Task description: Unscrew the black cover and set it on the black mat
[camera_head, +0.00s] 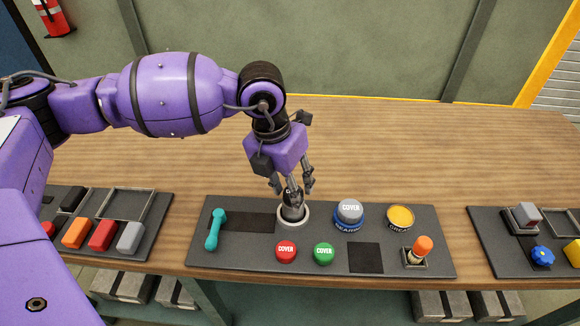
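My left gripper (292,192) points down over a round dark piece (292,214) set in a pale ring, on the middle grey board. Its fingers are spread and look open, with the tips just above or at this piece. The piece is probably the black cover; the fingers hide its upper part, and I cannot tell whether they touch it. A square black mat (365,257) lies bare at the front of the board, to the right of the green cover. My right gripper is not in view.
The board (440,262) also holds a teal wrench-like tool (215,229), a red cover (286,252), a green cover (324,253), a grey cover (350,212) on a blue base, a yellow-topped jar (400,217) and an orange-topped piece (422,248). The wooden table (430,150) behind is clear.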

